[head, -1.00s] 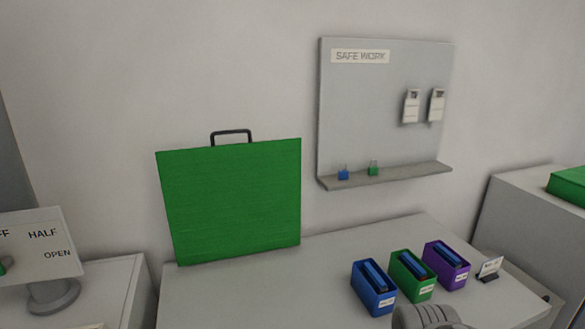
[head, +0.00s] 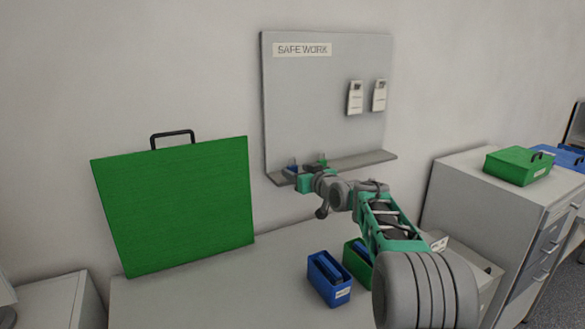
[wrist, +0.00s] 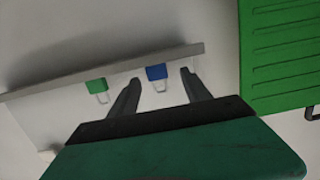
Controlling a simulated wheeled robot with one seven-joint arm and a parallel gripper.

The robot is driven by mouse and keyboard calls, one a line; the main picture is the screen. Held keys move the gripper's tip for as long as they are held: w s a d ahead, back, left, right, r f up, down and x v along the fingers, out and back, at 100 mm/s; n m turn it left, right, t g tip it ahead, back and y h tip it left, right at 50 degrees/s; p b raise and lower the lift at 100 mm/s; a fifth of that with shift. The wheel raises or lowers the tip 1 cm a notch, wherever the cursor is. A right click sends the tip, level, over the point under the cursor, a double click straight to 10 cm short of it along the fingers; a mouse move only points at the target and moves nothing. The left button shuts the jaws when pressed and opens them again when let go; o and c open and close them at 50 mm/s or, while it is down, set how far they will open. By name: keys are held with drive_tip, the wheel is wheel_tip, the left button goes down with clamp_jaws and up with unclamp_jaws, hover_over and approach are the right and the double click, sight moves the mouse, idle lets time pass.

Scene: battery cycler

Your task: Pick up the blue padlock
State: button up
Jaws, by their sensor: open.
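The blue padlock (head: 292,168) sits on the narrow shelf (head: 385,157) of the SAFE WORK board, partly hidden by my gripper (head: 303,170) in the head view. In the wrist view the blue padlock (wrist: 156,72) appears between the two fingertips of my gripper (wrist: 161,76), with its clear shackle toward the palm. The fingers are apart and nothing is clamped. I cannot tell how far the tips reach around it.
A green padlock (wrist: 96,86) is beside the blue one, just outside one finger. A big green case (head: 175,205) stands left of the board. Blue (head: 328,280) and green (head: 357,258) bins stand on the bench below my arm.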

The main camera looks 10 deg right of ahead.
sight(294, 168)
drive_tip(key=p+x, duration=0.1)
drive_tip(key=x, duration=0.3)
drive_tip(key=shift+w+d+p, duration=0.1)
drive_tip(key=shift+w+p, duration=0.2)
drive_tip(key=shift+c, duration=0.5)
clamp_jaws()
